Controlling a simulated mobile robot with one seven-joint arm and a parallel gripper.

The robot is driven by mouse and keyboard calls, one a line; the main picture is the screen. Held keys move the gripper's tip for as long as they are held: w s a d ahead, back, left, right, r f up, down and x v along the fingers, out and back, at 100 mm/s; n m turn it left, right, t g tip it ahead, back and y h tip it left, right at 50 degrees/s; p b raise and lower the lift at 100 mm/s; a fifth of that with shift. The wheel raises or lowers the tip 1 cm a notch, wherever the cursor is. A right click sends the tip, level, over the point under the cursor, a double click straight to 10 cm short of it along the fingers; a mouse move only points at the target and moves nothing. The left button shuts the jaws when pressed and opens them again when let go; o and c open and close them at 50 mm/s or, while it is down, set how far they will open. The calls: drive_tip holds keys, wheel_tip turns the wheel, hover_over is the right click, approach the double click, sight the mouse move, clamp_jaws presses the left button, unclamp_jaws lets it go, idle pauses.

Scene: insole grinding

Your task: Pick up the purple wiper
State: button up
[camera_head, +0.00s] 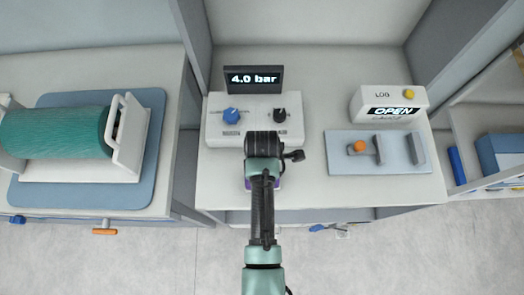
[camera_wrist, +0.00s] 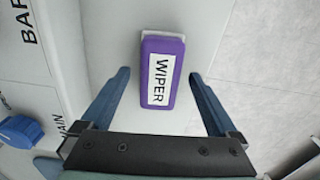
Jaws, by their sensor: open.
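The purple wiper (camera_wrist: 162,72) lies on the light bench top in the wrist view, with a white label reading "WIPER" and a pale strip along its far end. My gripper (camera_wrist: 164,88) is open, with one blue finger on each side of the wiper and visible gaps between them. I cannot tell the height of the fingers over the bench. In the head view, only a small purple edge of the wiper (camera_head: 248,185) shows; my arm hides the rest of it and my gripper's fingers.
A white control box (camera_head: 215,128) with a blue knob and a black knob stands behind my arm, below a "4.0 bar" display (camera_head: 254,79). A green roller (camera_head: 55,132) is at left.

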drive_tip(key=shift+f, duration=0.4)
drive_tip(key=c, duration=1.5)
drive_tip(key=shift+o, duration=0.2)
drive_tip(key=shift+r, duration=0.1)
wheel_tip(320, 180, up, 10)
drive_tip(key=shift+f+b, duration=0.1)
drive_tip(key=shift+b, duration=0.25)
